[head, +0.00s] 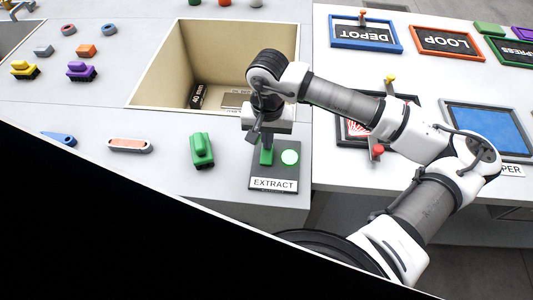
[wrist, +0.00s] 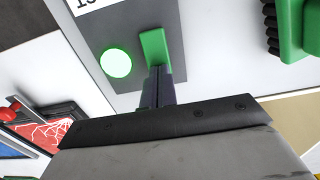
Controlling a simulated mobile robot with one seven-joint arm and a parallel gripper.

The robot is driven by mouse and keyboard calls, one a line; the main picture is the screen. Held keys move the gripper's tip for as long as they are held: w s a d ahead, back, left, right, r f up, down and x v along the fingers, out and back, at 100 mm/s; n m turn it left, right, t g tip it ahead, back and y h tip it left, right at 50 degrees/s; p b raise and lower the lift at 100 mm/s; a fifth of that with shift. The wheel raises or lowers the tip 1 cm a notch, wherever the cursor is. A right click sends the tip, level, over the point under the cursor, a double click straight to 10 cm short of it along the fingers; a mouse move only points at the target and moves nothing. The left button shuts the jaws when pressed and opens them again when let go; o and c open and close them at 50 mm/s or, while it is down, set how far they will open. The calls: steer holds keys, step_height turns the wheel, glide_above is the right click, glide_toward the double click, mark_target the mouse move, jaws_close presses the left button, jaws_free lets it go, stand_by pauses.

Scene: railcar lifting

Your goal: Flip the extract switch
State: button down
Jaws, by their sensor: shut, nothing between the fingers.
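The extract switch is a green rocker or paddle (head: 267,155) on a dark grey plate (head: 261,176) labelled EXTRACT. A lit pale green round lamp (head: 290,157) sits on the plate to its right. In the wrist view the green switch (wrist: 155,47) stands at the fingertips, and the lamp (wrist: 116,63) glows to its left. My gripper (head: 267,140) is shut with nothing between its fingers and points down at the switch. In the wrist view its fingertips (wrist: 158,72) overlap or touch the switch edge; contact is hard to confirm.
A deep beige bin (head: 160,80) opens behind my gripper. A green toy railcar (head: 202,151) stands left of the plate. A panel with a red-knobbed lever (head: 377,150) and a blue screen (head: 487,128) lie to the right, partly behind my arm.

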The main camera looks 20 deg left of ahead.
steer(key=shift+f+b, duration=0.35)
steer(key=shift+r, duration=0.1)
steer(key=shift+r+p, duration=1)
steer(key=shift+r, duration=2.45)
steer(key=shift+f, duration=0.1)
